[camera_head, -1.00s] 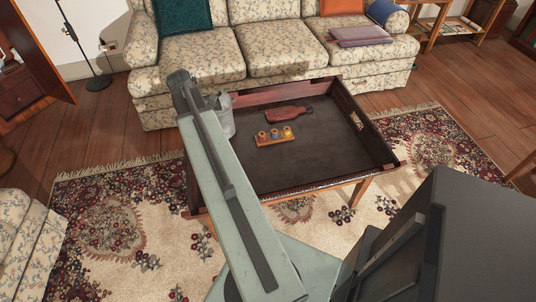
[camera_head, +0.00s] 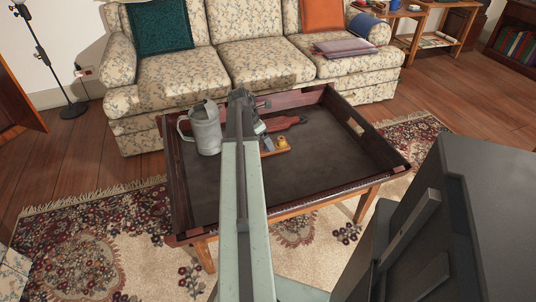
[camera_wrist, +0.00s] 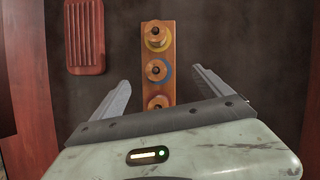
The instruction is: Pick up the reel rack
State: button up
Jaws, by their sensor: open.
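The reel rack is a wooden strip carrying three spools on pegs. It lies in the dark tray-topped table (camera_head: 330,165). My gripper (camera_wrist: 161,80) is open and empty, with one finger on each side of the rack in the picture. Its height above the rack is hard to tell. In the head view the gripper (camera_head: 262,127) is partly hidden.
A grey metal jug (camera_head: 207,130) stands left of my arm in the tray. A red ribbed paddle-shaped thing (camera_wrist: 85,35) lies beside the rack, and shows beyond it in the head view (camera_head: 290,123). The tray has raised walls. A floral sofa (camera_head: 230,70) stands behind.

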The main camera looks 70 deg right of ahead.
aim_at(264, 152)
jog(key=b+x, duration=0.4)
jog(key=x, duration=0.1)
jog(key=shift+w+f, duration=0.15)
jog(key=shift+r, duration=0.2)
grip_shut()
